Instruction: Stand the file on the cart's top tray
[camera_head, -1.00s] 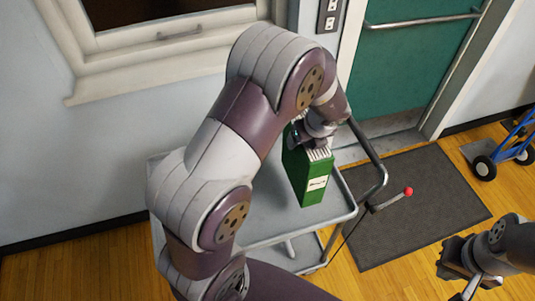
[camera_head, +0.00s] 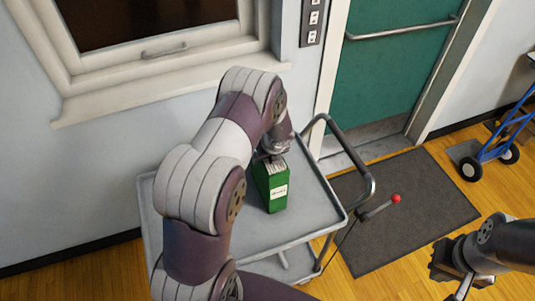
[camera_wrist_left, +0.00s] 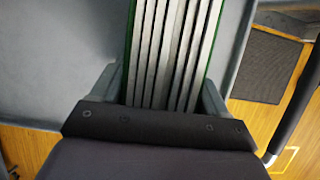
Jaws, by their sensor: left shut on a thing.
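The green file (camera_head: 272,190) has a white label and pale sheets at its top. It is upright at the cart's top tray (camera_head: 312,210); I cannot tell whether its base touches the tray. My left gripper (camera_head: 272,157) is shut on its upper part, partly hidden by my arm. In the left wrist view the file's white sheets (camera_wrist_left: 170,55) and green covers sit between the two fingers (camera_wrist_left: 160,92). My right gripper (camera_head: 450,275) is at the lower right, away from the cart, and its jaw state is unclear.
The cart's handle (camera_head: 350,160) curves up at its right, near a lever with a red knob (camera_head: 396,198). A dark mat (camera_head: 420,205) lies before the green door (camera_head: 390,85). A blue hand truck (camera_head: 505,140) stands at right. Much of the visible tray is bare.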

